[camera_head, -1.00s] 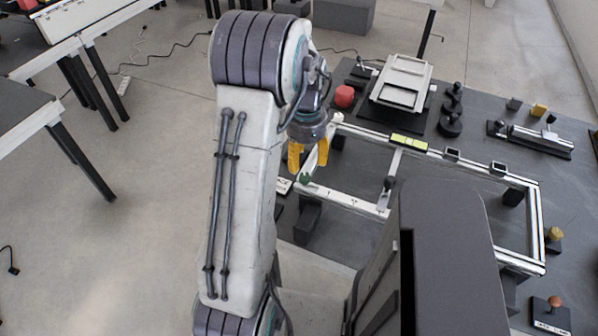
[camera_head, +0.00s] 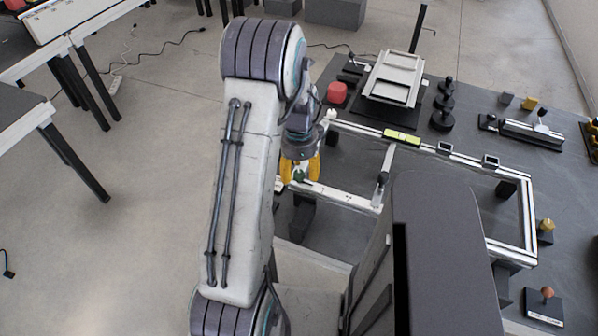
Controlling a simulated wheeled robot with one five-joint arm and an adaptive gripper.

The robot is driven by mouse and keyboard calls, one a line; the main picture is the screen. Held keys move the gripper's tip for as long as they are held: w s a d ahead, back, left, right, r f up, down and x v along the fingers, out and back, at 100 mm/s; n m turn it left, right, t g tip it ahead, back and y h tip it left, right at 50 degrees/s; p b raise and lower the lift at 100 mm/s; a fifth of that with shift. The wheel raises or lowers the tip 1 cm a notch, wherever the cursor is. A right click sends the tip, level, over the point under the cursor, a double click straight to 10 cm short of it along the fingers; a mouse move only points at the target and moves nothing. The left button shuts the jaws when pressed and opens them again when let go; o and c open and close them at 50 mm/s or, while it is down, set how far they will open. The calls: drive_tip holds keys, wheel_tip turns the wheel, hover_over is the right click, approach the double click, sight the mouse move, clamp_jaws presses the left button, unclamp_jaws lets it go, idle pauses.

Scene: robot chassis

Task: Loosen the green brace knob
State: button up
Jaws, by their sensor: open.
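The green brace knob (camera_head: 300,175) sits on the left part of the white frame (camera_head: 345,195), on the grey table. My gripper (camera_head: 300,168) has two yellow fingers and points down over the knob. The fingers are open, one to each side of the knob in the picture. I cannot tell whether they touch it. Part of the knob and the left end of the frame are hidden by my gripper and arm.
A yellow-green level (camera_head: 402,136) lies on the back rail. A red cylinder (camera_head: 337,93), a tilted white tray (camera_head: 394,78) and a stacked black post (camera_head: 443,106) stand behind. My grey body covers the front centre.

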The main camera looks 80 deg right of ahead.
drive_tip(key=shift+f, duration=0.45)
clamp_jaws()
idle(0.4)
